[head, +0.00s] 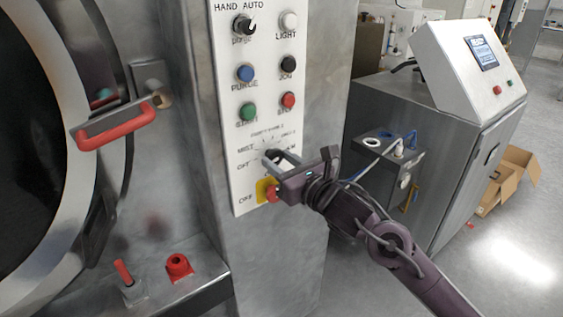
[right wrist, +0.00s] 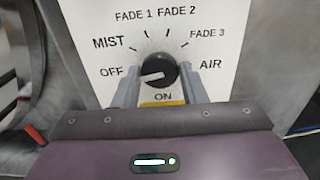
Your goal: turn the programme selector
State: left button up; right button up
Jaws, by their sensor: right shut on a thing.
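The programme selector is a round black knob (right wrist: 160,69) on the white control panel (right wrist: 85,40). Labels OFF, MIST, FADE 1, FADE 2, FADE 3 and AIR ring it, with ON below. Its white pointer mark points left, slightly below level, on the OFF side. My right gripper (right wrist: 160,82) is shut on the knob, one grey finger at each side. In the head view my right gripper (head: 274,163) reaches the lower panel from the right and partly hides the knob. My left gripper is not in view.
A red knob on a yellow plate (head: 264,190) sits just below my right gripper. Buttons, including a blue one (head: 245,73), are above. A red door handle (head: 115,127) juts out at left. A steel cabinet (head: 430,150) stands at right.

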jog(key=shift+c, duration=0.4)
jog(key=shift+f+m+b, duration=0.1)
jog(key=shift+m+b, duration=0.4)
jog(key=shift+m, duration=0.6)
jog(key=m, duration=0.2)
jog(key=shift+m+b, duration=0.3)
jog(key=shift+b, duration=0.1)
jog(key=m, duration=0.2)
jog(key=shift+m, duration=0.4)
jog(key=m, duration=0.3)
jog(key=shift+m, duration=0.3)
jog(key=m, duration=0.3)
jog(key=shift+m, duration=0.3)
jog(key=m+p, duration=0.1)
jog(key=m, duration=0.1)
jog(key=shift+m, duration=0.4)
jog(key=m+p, duration=0.2)
jog(key=m, duration=0.4)
jog(key=shift+p, duration=0.35)
